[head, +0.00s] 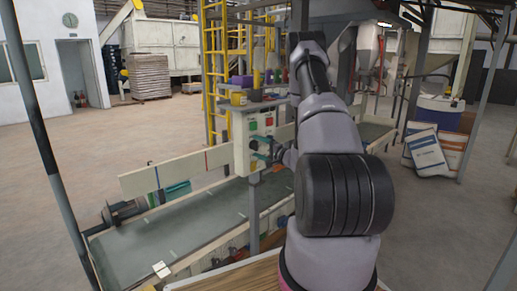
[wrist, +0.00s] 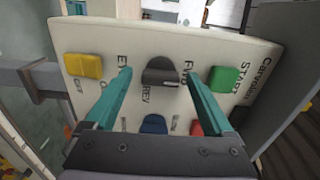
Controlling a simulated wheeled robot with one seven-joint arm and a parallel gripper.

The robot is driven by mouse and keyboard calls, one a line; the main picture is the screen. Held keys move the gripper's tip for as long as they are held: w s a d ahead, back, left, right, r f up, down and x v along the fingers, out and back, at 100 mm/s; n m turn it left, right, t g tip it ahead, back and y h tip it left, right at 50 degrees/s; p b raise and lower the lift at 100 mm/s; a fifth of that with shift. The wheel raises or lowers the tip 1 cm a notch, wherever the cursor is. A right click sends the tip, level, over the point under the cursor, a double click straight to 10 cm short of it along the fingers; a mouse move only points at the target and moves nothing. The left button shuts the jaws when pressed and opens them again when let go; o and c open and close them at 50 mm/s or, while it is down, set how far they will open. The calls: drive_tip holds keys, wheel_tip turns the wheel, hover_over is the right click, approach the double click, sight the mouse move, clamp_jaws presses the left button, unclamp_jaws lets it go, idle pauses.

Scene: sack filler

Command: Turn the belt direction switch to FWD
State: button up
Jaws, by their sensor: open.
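The belt direction switch (wrist: 160,73) is a dark grey knob on the cream control panel (wrist: 105,38), in the middle of the wrist view. A pale mark shows on its lower right side; I cannot tell for sure which label it points at. FWD lettering is right of the knob and REV lettering just below it. My gripper (wrist: 160,78) is open, its teal fingers on either side of the knob, with a visible gap on both sides. In the head view my gripper (head: 262,150) is at the front of the panel (head: 241,131), and the switch is not discernible there.
Around the switch are a yellow button (wrist: 85,66), a green START button (wrist: 223,79), a blue button (wrist: 153,124) and a red button (wrist: 196,128), the last partly behind my right finger. A conveyor belt (head: 160,245) runs below the panel. A yellow ladder (head: 213,75) stands behind.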

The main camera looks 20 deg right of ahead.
drive_tip(key=v, duration=1)
drive_tip(key=shift+s, duration=0.35)
drive_tip(key=shift+d, duration=0.15)
drive_tip(key=shift+r, duration=0.15)
drive_tip(key=s+a+r+n+g+y, duration=0.4)
drive_tip(key=a+r+g, duration=0.1)
drive_tip(key=a+r, duration=0.45)
drive_tip(key=s+a+r+n+g+y, duration=0.35)
drive_tip(key=a+r+g, duration=0.35)
drive_tip(key=a, duration=0.4)
drive_tip(key=s+a+r+n+g+h, duration=0.15)
drive_tip(key=s+r+h, duration=0.25)
drive_tip(key=s, duration=0.4)
drive_tip(key=s+a+r+n+h, duration=0.1)
drive_tip(key=s+a+r+h, duration=0.25)
drive_tip(key=s, duration=0.45)
drive_tip(key=s+d+r+t+h, duration=0.3)
drive_tip(key=r+h, duration=0.1)
drive_tip(key=r, duration=0.1)
drive_tip(key=shift+s+d+r+t, duration=0.2)
drive_tip(key=shift+r+t, duration=0.1)
drive_tip(key=shift+t, duration=0.05)
